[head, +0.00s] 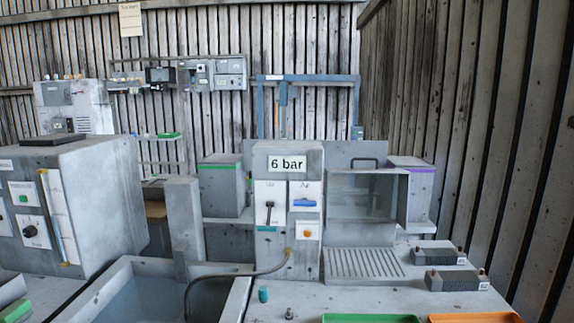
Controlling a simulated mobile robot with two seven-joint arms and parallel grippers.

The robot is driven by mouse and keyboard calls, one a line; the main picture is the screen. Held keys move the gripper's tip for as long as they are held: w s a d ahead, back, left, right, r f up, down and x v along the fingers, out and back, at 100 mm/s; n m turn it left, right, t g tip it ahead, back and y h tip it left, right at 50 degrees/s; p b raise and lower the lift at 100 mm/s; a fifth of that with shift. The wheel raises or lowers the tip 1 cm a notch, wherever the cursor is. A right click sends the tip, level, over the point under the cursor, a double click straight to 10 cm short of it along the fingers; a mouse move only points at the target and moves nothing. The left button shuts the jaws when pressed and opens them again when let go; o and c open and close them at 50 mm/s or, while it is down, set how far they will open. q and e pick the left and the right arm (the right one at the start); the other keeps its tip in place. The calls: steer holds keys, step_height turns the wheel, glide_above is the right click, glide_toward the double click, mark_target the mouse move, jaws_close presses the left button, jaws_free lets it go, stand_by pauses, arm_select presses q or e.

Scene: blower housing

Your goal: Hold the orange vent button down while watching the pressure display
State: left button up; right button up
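The orange button (307,235) sits on a small white plate low on the front of a grey upright panel (287,215) in the middle of the head view. A white plate reading "6 bar" (287,163) is at the top of the same panel. I cannot tell whether it is a live display or a printed label. Below it are a white plate with a black lever (269,212) and a white plate with a blue handle (304,202). Nothing touches the orange button. Neither gripper is in view.
A dark hose (235,276) runs from the panel into a grey basin (140,290). A clear-fronted box (362,196) stands right of the panel. Green (370,319) and orange (475,318) trays lie at the front edge. A small teal cylinder (263,294) stands on the bench.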

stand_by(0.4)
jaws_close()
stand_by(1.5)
